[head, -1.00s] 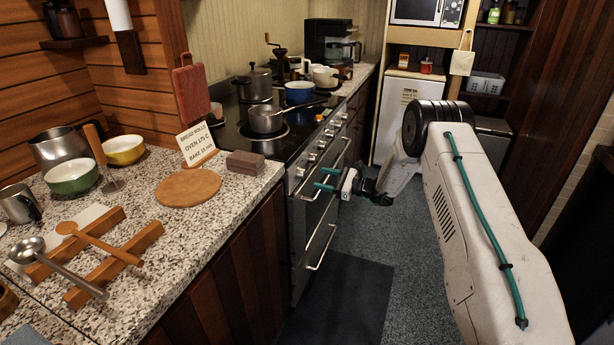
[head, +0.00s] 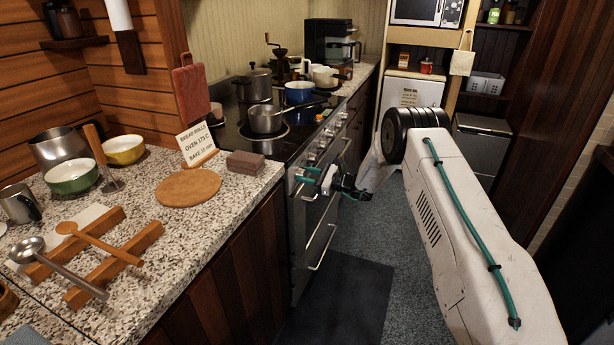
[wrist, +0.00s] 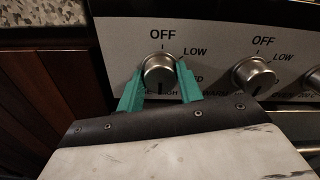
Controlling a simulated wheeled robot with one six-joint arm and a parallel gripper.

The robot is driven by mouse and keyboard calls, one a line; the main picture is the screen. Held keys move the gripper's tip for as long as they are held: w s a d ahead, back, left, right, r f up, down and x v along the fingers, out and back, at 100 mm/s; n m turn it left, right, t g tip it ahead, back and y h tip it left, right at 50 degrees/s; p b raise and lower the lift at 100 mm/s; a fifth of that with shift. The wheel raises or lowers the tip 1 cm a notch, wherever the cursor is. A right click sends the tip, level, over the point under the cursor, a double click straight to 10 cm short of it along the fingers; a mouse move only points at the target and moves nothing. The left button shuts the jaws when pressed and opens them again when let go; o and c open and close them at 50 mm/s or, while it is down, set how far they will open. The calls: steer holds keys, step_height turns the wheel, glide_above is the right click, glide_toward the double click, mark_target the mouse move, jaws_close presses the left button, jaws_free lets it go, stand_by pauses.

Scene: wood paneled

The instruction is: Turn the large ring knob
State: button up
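A round metal knob (wrist: 159,70) sits on the stove's front panel in the wrist view, under the word OFF, with LOW to its upper right. A dark mark shows on its lower face. The lower labels are partly covered by my gripper, so I cannot read whether this is the large ring knob. My gripper (wrist: 160,80) is open, its teal fingers on either side of this knob; I cannot tell if they touch it. In the head view my gripper (head: 308,175) is at the near end of the stove front (head: 307,212).
A second knob (wrist: 254,75) with OFF above it is close on the right, and part of another is beyond it. A steel oven handle (head: 322,247) runs along the stove front. A saucepan (head: 266,119) stands on the cooktop. The counter (head: 225,190) borders the stove.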

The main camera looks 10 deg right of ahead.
steer(key=shift+m, duration=0.3)
steer(key=m, duration=0.5)
steer(key=shift+d, duration=0.1)
steer(key=shift+m, duration=2.6)
steer(key=o, duration=1)
steer(key=shift+d, duration=0.1)
steer(key=v, duration=0.7)
steer(key=shift+s+d, duration=0.2)
steer(key=shift+d, duration=0.05)
